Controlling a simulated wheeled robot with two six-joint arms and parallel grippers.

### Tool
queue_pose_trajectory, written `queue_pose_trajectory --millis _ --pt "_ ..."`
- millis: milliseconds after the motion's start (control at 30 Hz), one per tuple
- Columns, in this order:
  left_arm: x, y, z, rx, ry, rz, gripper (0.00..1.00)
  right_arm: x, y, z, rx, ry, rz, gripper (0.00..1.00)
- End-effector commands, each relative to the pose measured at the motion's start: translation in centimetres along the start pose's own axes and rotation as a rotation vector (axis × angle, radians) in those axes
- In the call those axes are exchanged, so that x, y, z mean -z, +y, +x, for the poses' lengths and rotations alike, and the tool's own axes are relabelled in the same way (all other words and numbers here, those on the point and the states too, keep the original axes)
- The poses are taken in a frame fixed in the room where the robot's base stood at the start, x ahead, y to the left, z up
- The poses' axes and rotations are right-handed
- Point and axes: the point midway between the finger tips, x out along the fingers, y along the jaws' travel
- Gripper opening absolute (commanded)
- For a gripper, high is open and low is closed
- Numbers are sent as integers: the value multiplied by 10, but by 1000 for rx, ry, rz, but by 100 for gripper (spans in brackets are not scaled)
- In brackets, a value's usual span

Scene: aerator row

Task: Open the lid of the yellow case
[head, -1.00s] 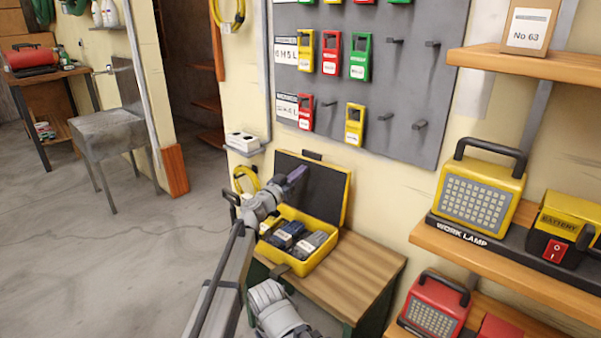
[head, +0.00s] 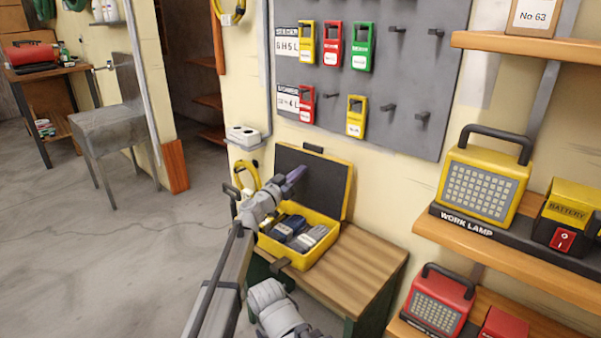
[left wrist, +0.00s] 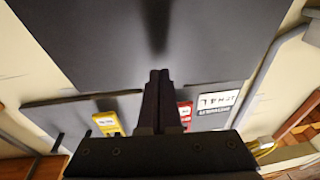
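The yellow case (head: 318,258) sits on the wooden top of a small bench against the wall. Its lid (head: 325,186) stands open, tilted up near the wall, with its dark inner face showing and a yellow rim. Dark and grey items lie in the case. My left gripper (head: 295,176) is in front of the lid's left part; I cannot tell whether it touches. In the left wrist view its dark fingers (left wrist: 160,88) are together, with nothing seen between them. A large dark panel, apparently the lid's inside (left wrist: 100,40), fills the top there.
A grey board (head: 400,75) with pegs and coloured tags hangs above the case. Shelves with a yellow work lamp (head: 482,185) and a red lamp (head: 438,302) are at the right. The bench top (head: 355,265) is bare right of the case. Open floor lies left.

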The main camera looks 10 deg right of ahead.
Motion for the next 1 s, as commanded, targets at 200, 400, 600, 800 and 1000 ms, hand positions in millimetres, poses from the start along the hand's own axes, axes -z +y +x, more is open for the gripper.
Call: queue_pose_trajectory --millis 200,400,600,800,1000 --pt "6 1 -21 1 0 0 0 0 0 -2 0 0 0 50" --pt "10 1 -40 1 0 0 0 0 0 -4 0 0 0 50" --pt "14 1 -58 1 0 0 0 0 1 -6 0 0 0 50" --pt "19 1 -76 1 0 0 0 0 1 -7 0 0 0 50" --pt "24 1 -95 1 0 0 0 0 1 -9 0 0 0 50"
